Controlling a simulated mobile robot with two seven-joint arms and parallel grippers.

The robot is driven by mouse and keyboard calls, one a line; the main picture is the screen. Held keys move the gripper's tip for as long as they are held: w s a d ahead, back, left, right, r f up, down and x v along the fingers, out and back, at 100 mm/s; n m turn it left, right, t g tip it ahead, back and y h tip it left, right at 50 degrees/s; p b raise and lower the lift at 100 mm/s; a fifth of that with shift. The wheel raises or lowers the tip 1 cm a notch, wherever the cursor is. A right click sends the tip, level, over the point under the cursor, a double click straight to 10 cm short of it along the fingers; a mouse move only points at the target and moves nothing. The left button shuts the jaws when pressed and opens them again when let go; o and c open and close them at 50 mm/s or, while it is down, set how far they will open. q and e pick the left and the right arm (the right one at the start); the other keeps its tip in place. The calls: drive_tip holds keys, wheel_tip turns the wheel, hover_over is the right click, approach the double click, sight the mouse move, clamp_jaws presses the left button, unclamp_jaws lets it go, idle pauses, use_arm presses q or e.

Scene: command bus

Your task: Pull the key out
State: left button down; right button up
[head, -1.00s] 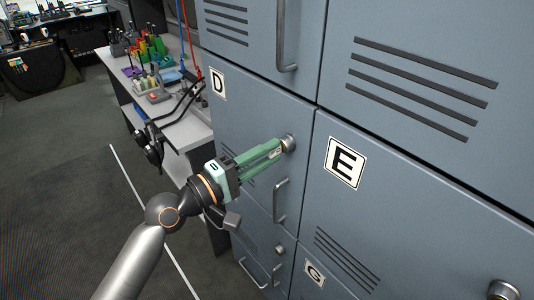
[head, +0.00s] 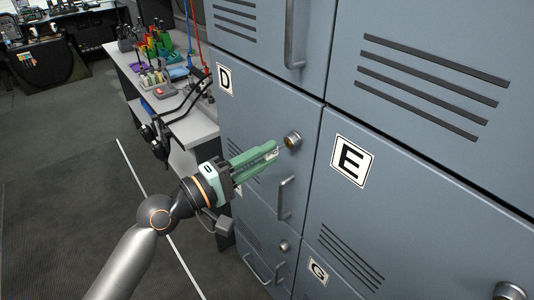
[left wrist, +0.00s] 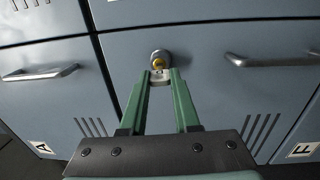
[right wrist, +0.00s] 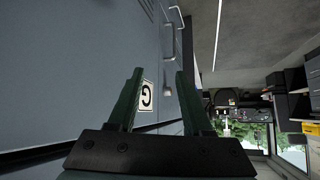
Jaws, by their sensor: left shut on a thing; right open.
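My left gripper (head: 275,150) has green fingers and is shut on the key (left wrist: 160,76) in front of the locker door marked D. The key has a pale head or tag between the fingertips, and its brass-coloured part shows towards the round metal lock (head: 292,139). The lock also shows in the left wrist view (left wrist: 161,57), just beyond the fingertips. A small gap separates the fingertips from the lock; I cannot tell if the key's tip is still inside. My right gripper (right wrist: 159,74) is open and empty near the locker fronts, out of the head view.
Grey-blue lockers with bar handles (head: 285,197) fill the right side. Door E's label (head: 352,160) is right of the lock. A workbench (head: 190,125) with tools and coloured items stands behind my left arm. Open floor (head: 60,190) lies to the left.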

use_arm(q)
drive_tip(key=shift+s+a, duration=0.2)
drive_tip(key=shift+a, duration=0.05)
drive_tip(key=b+v, duration=0.1)
drive_tip(key=v, duration=0.5)
idle(0.7)
idle(0.3)
